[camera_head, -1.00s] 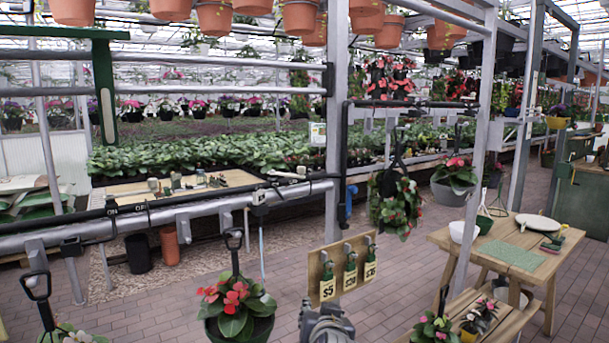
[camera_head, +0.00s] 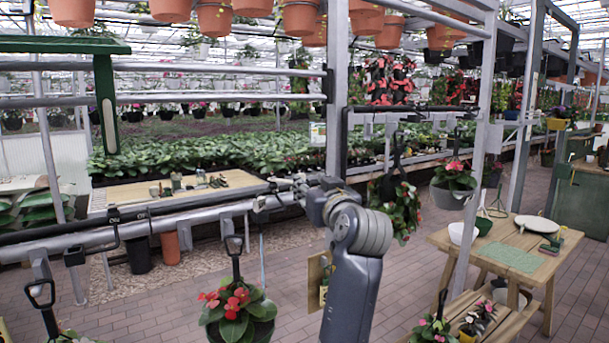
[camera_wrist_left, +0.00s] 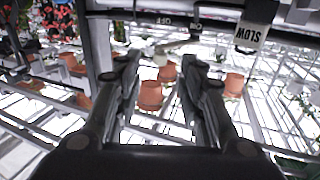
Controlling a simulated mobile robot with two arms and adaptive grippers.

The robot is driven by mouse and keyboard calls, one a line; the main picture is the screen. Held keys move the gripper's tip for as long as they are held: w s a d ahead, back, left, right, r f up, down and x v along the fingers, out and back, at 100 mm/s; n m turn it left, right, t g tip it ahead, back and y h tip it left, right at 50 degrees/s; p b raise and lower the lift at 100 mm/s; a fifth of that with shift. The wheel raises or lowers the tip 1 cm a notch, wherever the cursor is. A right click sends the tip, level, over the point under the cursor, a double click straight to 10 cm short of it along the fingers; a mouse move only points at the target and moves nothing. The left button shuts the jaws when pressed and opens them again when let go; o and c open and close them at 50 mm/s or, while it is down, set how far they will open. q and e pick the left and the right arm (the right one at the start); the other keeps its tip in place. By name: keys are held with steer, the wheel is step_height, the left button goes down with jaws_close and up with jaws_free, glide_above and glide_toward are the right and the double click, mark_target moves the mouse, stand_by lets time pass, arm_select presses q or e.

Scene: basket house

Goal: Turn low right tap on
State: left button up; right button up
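The low pipe (camera_head: 160,222) crosses the left half of the head view and carries white ON/OFF markings. Its right tap is hidden behind my left gripper (camera_head: 272,195), which reaches the pipe's right end. In the left wrist view, a pale lever-like piece (camera_wrist_left: 174,46) lies just beyond the fingertips, near OFF and ON markings; I cannot tell if it touches them. The two fingers of my left gripper (camera_wrist_left: 158,66) stand apart with a clear gap between them. My right gripper is not in view.
A vertical post (camera_head: 337,110) stands just beyond my gripper. A potted red-flowered plant (camera_head: 238,308) hangs below, and a wooden table (camera_head: 440,240) stands at right.

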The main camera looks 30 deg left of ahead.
arm_select(q)
steer(key=shift+p+x, duration=1)
steer(key=shift+x, duration=1.9)
